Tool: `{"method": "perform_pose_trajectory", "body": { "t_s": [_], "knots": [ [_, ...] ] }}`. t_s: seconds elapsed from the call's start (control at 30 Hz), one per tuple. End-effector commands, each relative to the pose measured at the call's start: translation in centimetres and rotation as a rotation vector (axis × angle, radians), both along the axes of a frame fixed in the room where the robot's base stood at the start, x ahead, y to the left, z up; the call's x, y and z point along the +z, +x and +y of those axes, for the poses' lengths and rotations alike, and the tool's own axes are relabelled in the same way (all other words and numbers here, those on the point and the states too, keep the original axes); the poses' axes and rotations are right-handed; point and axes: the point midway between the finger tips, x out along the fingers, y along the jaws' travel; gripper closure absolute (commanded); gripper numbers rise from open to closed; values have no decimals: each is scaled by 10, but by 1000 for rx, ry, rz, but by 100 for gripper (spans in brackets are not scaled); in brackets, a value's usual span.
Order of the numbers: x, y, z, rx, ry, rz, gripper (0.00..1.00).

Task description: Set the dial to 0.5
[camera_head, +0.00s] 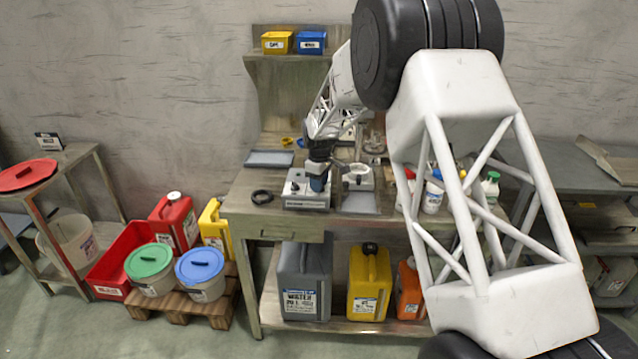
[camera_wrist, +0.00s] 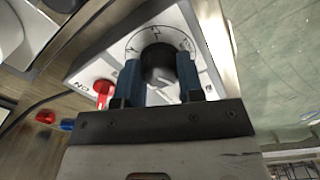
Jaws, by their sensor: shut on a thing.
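The dial (camera_wrist: 158,62) is a dark round knob on a light grey device panel, with a white marked scale ring (camera_wrist: 150,36) around it. My gripper (camera_wrist: 159,80) has its two blue fingers on either side of the knob and is shut on it in the wrist view. The fingers and the knob hide part of the scale, and I cannot read its value. In the head view my gripper (camera_head: 318,181) is over the grey device (camera_head: 306,202) on the workbench, and the dial itself is hidden.
A red knob (camera_wrist: 103,90) sits on the same panel, left of the dial. The workbench (camera_head: 245,215) also holds a black ring (camera_head: 262,197), a grey tray (camera_head: 269,158) and a second device (camera_head: 358,177) close on the right. Bottles (camera_head: 432,197) stand further right.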

Motion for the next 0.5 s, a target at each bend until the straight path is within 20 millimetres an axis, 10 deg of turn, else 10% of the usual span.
{"method": "perform_pose_trajectory", "body": {
  "t_s": [0.5],
  "knots": [
    [0, 0, 0, 219, 0, 0, 89]
  ]
}}
